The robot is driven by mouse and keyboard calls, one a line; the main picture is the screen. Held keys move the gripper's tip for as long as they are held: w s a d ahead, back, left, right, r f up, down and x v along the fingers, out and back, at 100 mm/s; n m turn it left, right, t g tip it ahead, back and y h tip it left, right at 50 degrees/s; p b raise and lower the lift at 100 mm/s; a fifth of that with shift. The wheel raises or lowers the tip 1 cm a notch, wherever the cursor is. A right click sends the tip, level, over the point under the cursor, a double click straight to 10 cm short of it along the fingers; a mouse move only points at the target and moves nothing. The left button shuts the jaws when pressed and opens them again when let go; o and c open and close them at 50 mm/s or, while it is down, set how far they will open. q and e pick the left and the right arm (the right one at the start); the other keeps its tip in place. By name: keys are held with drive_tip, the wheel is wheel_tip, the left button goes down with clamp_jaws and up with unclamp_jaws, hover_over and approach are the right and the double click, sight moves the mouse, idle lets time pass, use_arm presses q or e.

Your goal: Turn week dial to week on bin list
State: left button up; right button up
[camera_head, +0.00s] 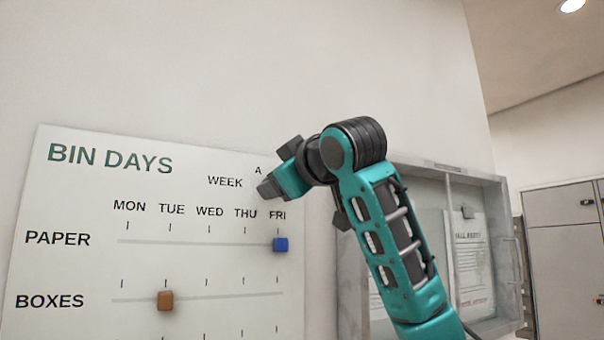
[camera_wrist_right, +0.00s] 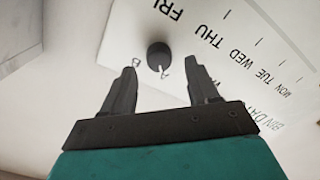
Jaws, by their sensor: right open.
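The white BIN DAYS board (camera_head: 70,200) hangs on the wall at the left of the head view. Its week dial (camera_wrist_right: 159,54) is a dark round knob in the wrist view, with letters A and B beside it. A pale mark on the knob seems to face the A. In the head view the dial is hidden behind my right gripper (camera_head: 277,170), by the WEEK label. In the wrist view my right gripper (camera_wrist_right: 165,85) is open, its fingers apart with the knob in line between and beyond them. Contact is not visible. My left gripper is out of view.
A blue slider (camera_head: 281,245) sits at FRI on the PAPER row. An orange-brown slider (camera_head: 165,300) sits near TUE on the BOXES row. A framed notice case (camera_head: 508,260) with printed sheets, mostly unreadable, is right of my arm. Grey lockers (camera_head: 565,235) stand far right.

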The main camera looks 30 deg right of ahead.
drive_tip(key=s+b, duration=0.1)
drive_tip(key=s, duration=0.9)
drive_tip(key=shift+s+a+b, duration=0.15)
drive_tip(key=shift+a+b, duration=0.1)
drive_tip(key=shift+b, duration=0.15)
